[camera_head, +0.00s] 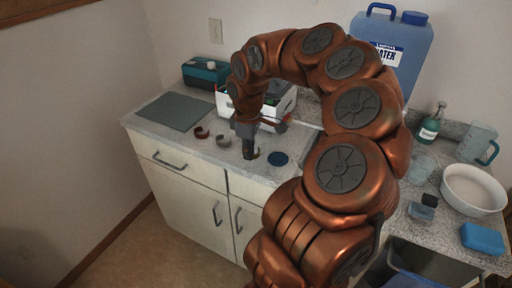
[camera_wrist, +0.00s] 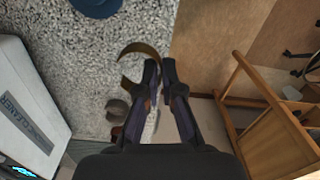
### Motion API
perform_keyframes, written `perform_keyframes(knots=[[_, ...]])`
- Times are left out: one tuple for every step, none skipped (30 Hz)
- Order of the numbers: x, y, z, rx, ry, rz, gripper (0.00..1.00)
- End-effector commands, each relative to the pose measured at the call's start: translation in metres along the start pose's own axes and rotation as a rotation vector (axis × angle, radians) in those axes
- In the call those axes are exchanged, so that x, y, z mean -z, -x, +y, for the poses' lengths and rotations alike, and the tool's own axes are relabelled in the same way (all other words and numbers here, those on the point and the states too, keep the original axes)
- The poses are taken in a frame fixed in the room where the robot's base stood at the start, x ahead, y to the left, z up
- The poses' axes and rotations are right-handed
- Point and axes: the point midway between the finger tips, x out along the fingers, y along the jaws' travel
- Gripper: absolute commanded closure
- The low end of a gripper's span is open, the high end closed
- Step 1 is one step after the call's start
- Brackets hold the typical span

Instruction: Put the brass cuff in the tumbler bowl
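The brass cuff (camera_wrist: 138,49) is an open, curved band at my fingertips in the wrist view. Its upper arc runs into the narrow gap between the fingers, and the left finger hides part of it. In the head view only a bit of the cuff (camera_head: 257,153) shows beside my fingers, low at the counter's front edge. My gripper (camera_head: 249,156) points down there; in the wrist view the fingers (camera_wrist: 160,62) are nearly together, with the band's edge between the tips. A wide white bowl (camera_head: 474,188), the likely tumbler bowl, stands on the right counter.
A silver cuff (camera_head: 223,140) and a copper cuff (camera_head: 202,132) lie left of my gripper. A blue disc (camera_head: 278,158) lies right of it. A white box (camera_head: 284,103) stands behind. A clear vessel (camera_head: 421,168) and a blue block (camera_head: 482,238) are near the bowl.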

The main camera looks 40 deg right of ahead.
Motion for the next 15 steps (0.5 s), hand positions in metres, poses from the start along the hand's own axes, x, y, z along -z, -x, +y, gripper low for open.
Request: perform_keyframes(knots=[[0.003, -0.003, -0.013, 0.0, 0.006, -0.001, 1.0], [0.004, -0.003, -0.02, 0.0, 0.005, -0.002, 1.0], [0.007, -0.001, -0.029, -0.002, 0.005, 0.0, 1.0], [0.008, 0.0, -0.036, -0.003, 0.004, 0.0, 1.0], [0.009, 0.001, -0.043, -0.002, 0.004, 0.0, 1.0], [0.011, 0.002, -0.051, -0.001, 0.005, 0.0, 1.0], [0.013, 0.002, -0.056, -0.001, 0.005, -0.001, 1.0], [0.014, 0.003, -0.061, 0.0, 0.005, -0.002, 1.0], [0.015, 0.003, -0.067, 0.0, 0.004, -0.003, 1.0], [0.016, 0.004, -0.071, -0.001, 0.002, -0.002, 1.0], [0.017, 0.005, -0.075, 0.0, 0.003, -0.001, 1.0], [0.018, 0.006, -0.079, 0.0, 0.002, 0.0, 1.0], [0.019, 0.006, -0.082, 0.0, 0.002, 0.0, 1.0], [0.02, 0.007, -0.084, -0.001, 0.001, 0.0, 1.0], [0.02, 0.008, -0.087, -0.001, 0.001, 0.001, 1.0]])
